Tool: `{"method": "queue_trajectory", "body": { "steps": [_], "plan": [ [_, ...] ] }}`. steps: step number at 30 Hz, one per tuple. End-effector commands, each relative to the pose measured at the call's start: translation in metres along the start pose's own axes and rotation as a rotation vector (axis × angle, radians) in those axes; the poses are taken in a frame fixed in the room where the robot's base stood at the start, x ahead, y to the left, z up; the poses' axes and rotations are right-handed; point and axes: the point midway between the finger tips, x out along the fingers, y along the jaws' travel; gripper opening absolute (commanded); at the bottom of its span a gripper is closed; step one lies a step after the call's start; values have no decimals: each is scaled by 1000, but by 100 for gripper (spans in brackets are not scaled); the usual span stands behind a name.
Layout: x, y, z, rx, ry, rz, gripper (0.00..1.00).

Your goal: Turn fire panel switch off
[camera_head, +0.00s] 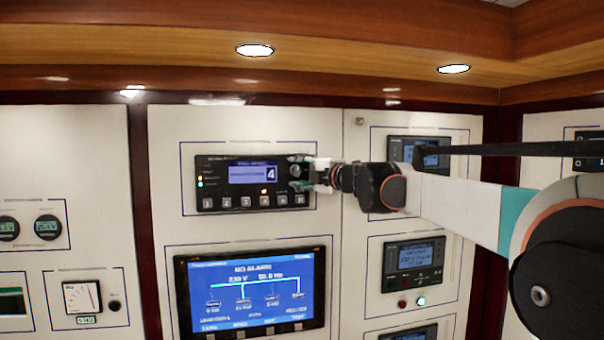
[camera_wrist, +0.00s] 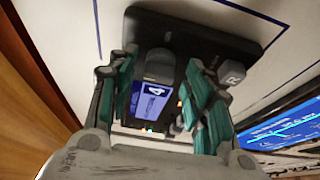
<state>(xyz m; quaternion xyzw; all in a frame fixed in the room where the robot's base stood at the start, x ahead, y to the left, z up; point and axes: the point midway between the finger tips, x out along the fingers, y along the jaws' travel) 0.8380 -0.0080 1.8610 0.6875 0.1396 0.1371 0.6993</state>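The fire panel (camera_head: 215,184) is a black unit with a small blue screen reading "4" and a row of grey buttons below. In the wrist view the fire panel (camera_wrist: 225,43) is seen tilted and close, with a grey rounded knob (camera_wrist: 160,65) beside the screen. My gripper (camera_head: 305,174) is at the right end of the panel in the head view. In the wrist view my gripper (camera_wrist: 165,95) has its teal fingers spread on either side of the knob and screen, with a gap visible between fingers and knob. I cannot tell the knob's exact setting.
A large blue "NO ALARM" display (camera_head: 250,290) sits below the fire panel. More instruments, including a lower right meter (camera_head: 413,263), fill the white wall panels. A dark screen unit (camera_head: 418,152) is behind my arm.

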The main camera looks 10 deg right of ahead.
Motion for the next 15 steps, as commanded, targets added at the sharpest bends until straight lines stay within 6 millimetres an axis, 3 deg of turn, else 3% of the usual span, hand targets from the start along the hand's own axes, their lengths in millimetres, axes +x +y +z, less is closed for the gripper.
{"method": "queue_trajectory", "body": {
  "steps": [10, 15],
  "plan": [
    [-4, 1, 1, 1, -1, 0, 47],
    [-27, 0, 2, 1, -4, 0, 47]
  ]
}}
